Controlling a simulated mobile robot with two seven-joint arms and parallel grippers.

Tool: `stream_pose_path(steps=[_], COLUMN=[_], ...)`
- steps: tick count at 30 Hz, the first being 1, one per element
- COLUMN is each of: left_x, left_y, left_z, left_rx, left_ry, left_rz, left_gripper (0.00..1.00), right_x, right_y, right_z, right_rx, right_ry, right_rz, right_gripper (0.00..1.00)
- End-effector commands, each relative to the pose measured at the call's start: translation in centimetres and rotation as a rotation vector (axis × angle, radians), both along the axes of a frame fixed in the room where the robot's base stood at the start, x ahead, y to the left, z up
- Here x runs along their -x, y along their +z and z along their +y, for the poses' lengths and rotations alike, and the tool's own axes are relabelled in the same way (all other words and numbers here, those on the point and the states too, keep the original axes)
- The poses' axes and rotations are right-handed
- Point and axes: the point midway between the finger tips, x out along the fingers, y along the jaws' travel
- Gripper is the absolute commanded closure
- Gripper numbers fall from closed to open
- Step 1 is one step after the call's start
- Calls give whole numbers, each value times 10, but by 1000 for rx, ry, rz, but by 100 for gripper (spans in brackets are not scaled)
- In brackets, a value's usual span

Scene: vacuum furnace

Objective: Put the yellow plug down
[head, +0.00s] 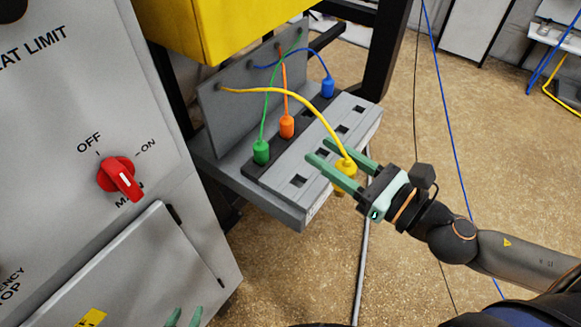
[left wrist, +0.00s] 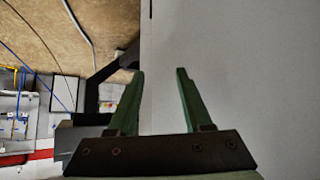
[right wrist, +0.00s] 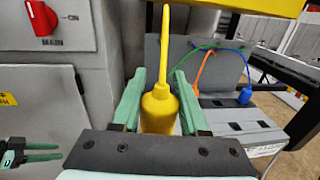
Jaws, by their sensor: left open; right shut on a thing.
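The yellow plug (head: 345,172) hangs upright between the fingers of my right gripper (head: 333,150), at the front edge of the grey socket block (head: 272,182). Its yellow cable (head: 284,91) arcs back to the grey upright panel. In the right wrist view the yellow plug (right wrist: 159,110) fills the space between the fingers of the right gripper (right wrist: 157,76), which is shut on it. The plug's lower end is hidden. My left gripper (head: 184,318) shows only its fingertips at the bottom of the head view. In its own wrist view the left gripper (left wrist: 160,74) is open and empty.
Green (head: 261,151), orange (head: 287,126) and blue (head: 328,87) plugs stand on the dark strip behind the block's empty square openings. The grey cabinet (head: 75,215) with its red switch (head: 121,178) is at left. Floor shows to the right.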

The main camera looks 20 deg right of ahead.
Motion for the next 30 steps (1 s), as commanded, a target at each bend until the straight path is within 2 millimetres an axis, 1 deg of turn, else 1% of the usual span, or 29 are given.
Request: stream_pose_path(steps=[1, 20, 21, 23, 24, 25, 27, 30], left_x=[0, 2, 1, 1, 0, -1, -1, 0], left_y=[-11, -77, -67, -63, -67, -67, -69, -72], left_z=[0, -2, -2, -2, -2, -3, -3, -4], left_rx=[0, 1, 1, 1, 2, 4, 3, 4], left_ry=[0, -4, -6, -5, -4, -5, -5, -8], left_rz=[0, 12, 13, 10, 5, 3, 2, 8], left_gripper=[50, 50, 50, 50, 50, 50, 50, 50], right_x=[-5, -49, -60, -72, -78, -83, -93, -103], right_y=[-6, -27, -25, -30, -44, -51, -64, -77], right_z=[1, 14, 16, 21, 23, 24, 28, 31], right_rx=[9, 6, -2, -2, -2, -1, 0, 1], right_ry=[1, -2, -7, -5, -5, -5, -5, -3], right_rz=[-5, -4, 1, 1, 5, 6, 6, 4], right_gripper=[100, 100, 100, 100, 100, 100, 100, 100])
